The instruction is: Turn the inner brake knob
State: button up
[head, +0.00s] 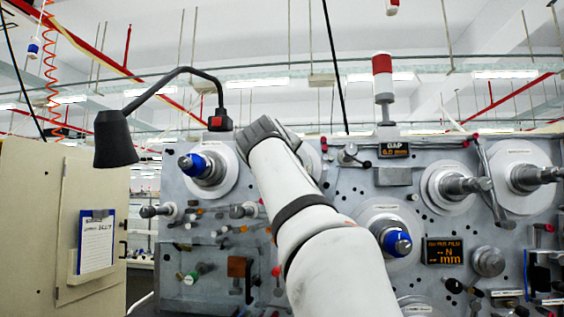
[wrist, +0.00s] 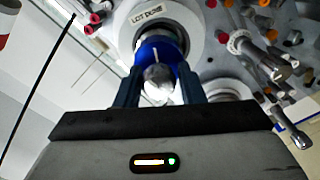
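In the wrist view, a blue hub (wrist: 161,50) with a rounded silver end (wrist: 158,82) sits in front of a white disc (wrist: 187,20) labelled "LOT DONE". My gripper (wrist: 159,76) has its two dark fingers spread, one on each side of the silver end, with a gap to it on both sides. I cannot tell if the fingers touch the blue hub. No label marks the inner brake knob, so I cannot tell for sure if this silver end is it. In the head view, my white arm hides the fingers and this hub.
The grey machine panel (head: 345,205) carries other spindles, such as a blue-ringed one at the left (head: 200,165) and one at the right (head: 395,241). A black lamp (head: 115,140) hangs at the left. A beige cabinet (head: 30,230) stands far left.

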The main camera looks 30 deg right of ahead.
jog(key=shift+o, duration=1.4)
jog(key=b+v, duration=0.2)
jog(key=v, duration=0.6)
jog(key=shift+w, duration=0.15)
jog(key=s+a+f+g+y, duration=0.1)
jog(key=a+f+g+y, duration=0.2)
jog(key=f, duration=1.3)
jog(key=s+a+f+g+y, duration=0.1)
jog(key=a+f+g+y, duration=0.15)
jog(key=f, duration=1.35)
jog(key=s+a+f+m+g+y, duration=0.2)
jog(key=s+f, duration=0.6)
jog(key=f, duration=0.6)
jog(key=s+a+f+m+g+y, duration=0.2)
jog(key=s+a+f+g, duration=0.2)
jog(key=s+f, duration=0.5)
notch_tip(320, 180, down, 5)
jog(key=shift+s+f+g, duration=0.2)
jog(key=shift+g, duration=0.15)
jog(key=shift+y, duration=0.25)
